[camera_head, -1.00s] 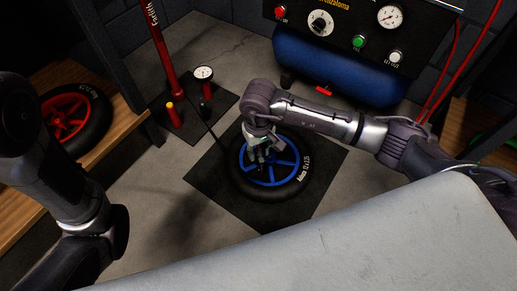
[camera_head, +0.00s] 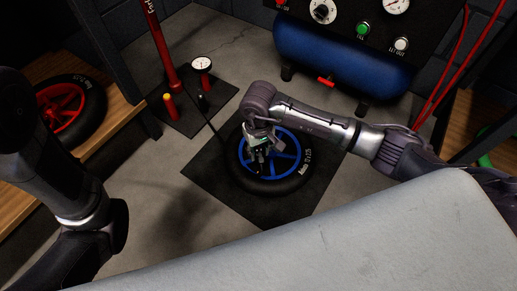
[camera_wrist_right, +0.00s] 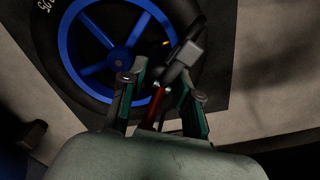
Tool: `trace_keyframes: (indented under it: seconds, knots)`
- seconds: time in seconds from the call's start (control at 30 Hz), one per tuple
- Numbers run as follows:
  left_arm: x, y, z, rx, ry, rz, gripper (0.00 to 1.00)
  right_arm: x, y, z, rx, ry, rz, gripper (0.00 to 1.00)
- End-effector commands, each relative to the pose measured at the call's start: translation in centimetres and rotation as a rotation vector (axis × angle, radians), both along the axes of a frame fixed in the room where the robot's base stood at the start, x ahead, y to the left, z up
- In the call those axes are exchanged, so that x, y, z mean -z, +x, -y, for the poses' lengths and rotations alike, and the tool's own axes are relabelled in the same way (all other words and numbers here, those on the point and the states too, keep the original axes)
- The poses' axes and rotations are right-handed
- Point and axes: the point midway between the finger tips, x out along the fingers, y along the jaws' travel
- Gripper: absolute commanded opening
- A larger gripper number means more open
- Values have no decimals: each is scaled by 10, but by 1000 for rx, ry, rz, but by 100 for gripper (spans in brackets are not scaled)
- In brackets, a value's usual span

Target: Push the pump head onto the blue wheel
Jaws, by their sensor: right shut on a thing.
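The blue wheel (camera_head: 285,163), with blue spokes and a black tyre, lies flat on a dark mat (camera_head: 213,188). My right gripper (camera_head: 259,158) is over the left part of its rim. In the right wrist view, my right gripper (camera_wrist_right: 165,88) is shut on the pump head (camera_wrist_right: 185,57), which has a dark body and a red part between the fingers. The pump head is over the tyre and rim edge. A small orange spot shows beside it at the rim. I cannot tell whether the pump head touches the wheel. My left gripper is not in view.
A red floor pump (camera_head: 163,50) with a white gauge (camera_head: 202,64) stands at the back left; its black hose (camera_head: 214,131) runs to the wheel. A blue compressor (camera_head: 335,62) is behind. A red wheel (camera_head: 62,108) lies on the left wooden bench. A pale surface fills the front.

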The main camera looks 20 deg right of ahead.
Motion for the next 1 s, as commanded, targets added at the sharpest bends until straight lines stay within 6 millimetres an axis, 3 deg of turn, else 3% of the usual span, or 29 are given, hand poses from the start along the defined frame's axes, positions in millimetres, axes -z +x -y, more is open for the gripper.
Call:
trace_keyframes:
  seconds: [1.0]
  knots:
    - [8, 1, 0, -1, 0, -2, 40, 10, 1, 0, 1, 0, 1, 0]
